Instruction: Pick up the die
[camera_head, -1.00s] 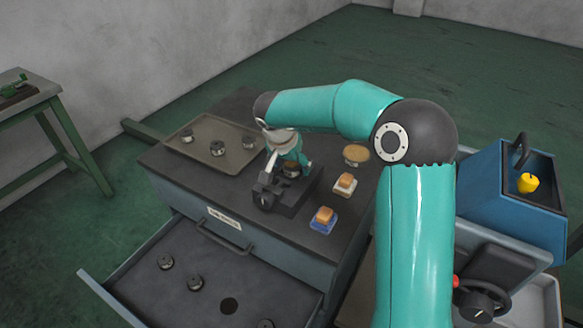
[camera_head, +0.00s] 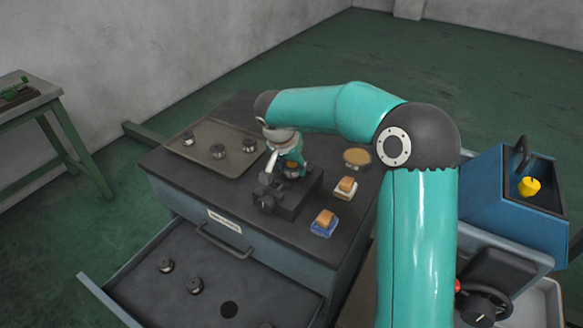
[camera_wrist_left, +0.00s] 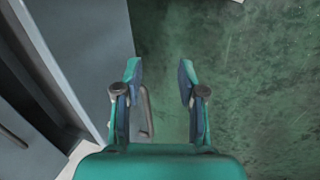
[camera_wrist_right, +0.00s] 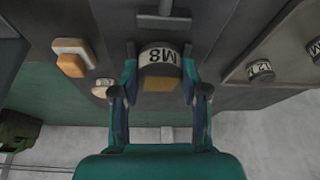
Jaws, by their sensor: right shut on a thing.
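My right gripper (camera_head: 288,160) is low over the dark vise-like fixture (camera_head: 283,203) on the cabinet top. In the right wrist view, the right gripper (camera_wrist_right: 159,80) is shut on a round grey die (camera_wrist_right: 158,55) marked M8, with a brown block-like patch on its near side. In the head view the gripper largely hides this die, and I cannot tell whether it is clear of the fixture. More dies stand on a tray: left (camera_head: 188,138), middle (camera_head: 218,151) and right (camera_head: 249,145). My left gripper (camera_wrist_left: 160,82) is open and empty above the green floor.
The tray (camera_head: 205,172) lies at the back left of the cabinet top. Blue-based (camera_head: 323,223) and white-based (camera_head: 345,188) blocks and a round brown-topped dish (camera_head: 357,157) stand right of the fixture. The open drawer (camera_head: 150,297) below holds several dies. A blue box (camera_head: 500,205) stands right.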

